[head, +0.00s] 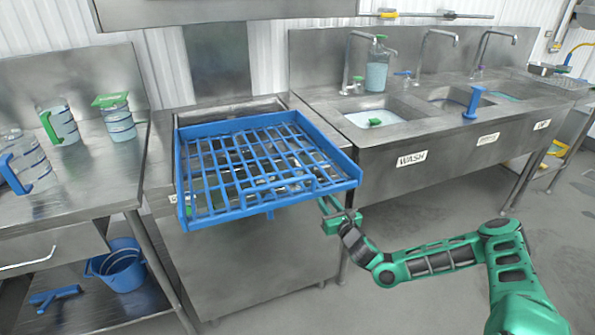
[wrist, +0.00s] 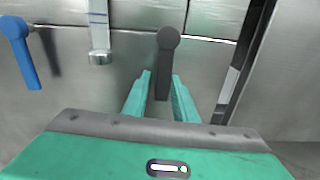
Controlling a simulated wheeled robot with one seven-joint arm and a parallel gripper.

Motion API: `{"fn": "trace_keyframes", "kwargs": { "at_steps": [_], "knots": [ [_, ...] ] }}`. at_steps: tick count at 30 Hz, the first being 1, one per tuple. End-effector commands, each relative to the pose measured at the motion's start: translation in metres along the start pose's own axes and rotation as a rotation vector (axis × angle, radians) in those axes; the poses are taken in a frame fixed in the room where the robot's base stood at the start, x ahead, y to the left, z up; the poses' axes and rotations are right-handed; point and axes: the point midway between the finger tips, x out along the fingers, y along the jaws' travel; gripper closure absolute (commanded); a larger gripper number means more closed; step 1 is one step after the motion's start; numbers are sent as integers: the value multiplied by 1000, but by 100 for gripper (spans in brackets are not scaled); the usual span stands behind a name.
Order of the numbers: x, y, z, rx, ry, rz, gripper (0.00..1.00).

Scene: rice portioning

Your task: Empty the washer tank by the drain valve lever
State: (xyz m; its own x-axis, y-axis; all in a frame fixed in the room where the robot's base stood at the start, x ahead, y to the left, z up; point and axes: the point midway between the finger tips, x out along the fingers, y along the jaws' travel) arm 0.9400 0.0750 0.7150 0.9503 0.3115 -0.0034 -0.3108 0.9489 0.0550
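The washer tank (head: 250,262) is a steel cabinet below a blue slotted rack (head: 345,172) in the head view. In the wrist view its steel front (wrist: 60,75) carries a dark grey lever (wrist: 168,45), hanging down from a round pivot. A blue lever (wrist: 24,58) hangs at the far left. I cannot tell by label which is the drain valve lever. My gripper (head: 327,203) is at the cabinet's right front, just below the rack. In the wrist view my gripper (wrist: 162,76) is open, with the grey lever showing between its fingers; contact is unclear.
A short metal spout (wrist: 99,40) hangs between the levers. The sink counter with the WASH basin (head: 378,118) stands right. A bench (head: 95,170) with several jugs stands left, a blue bucket (head: 122,270) below. The floor (head: 430,215) right of the cabinet is clear.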

Motion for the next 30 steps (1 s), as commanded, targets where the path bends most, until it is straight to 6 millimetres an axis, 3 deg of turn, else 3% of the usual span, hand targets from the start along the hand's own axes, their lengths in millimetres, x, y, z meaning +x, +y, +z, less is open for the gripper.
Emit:
{"fn": "trace_keyframes", "kwargs": {
  "at_steps": [1,6,17,30],
  "knots": [
    [0,3,-1,0,2,5,63],
    [0,1,0,-1,0,1,22],
    [-3,-1,1,-2,-1,-1,22],
    [-40,0,0,-1,-1,-1,22]
  ]
}}
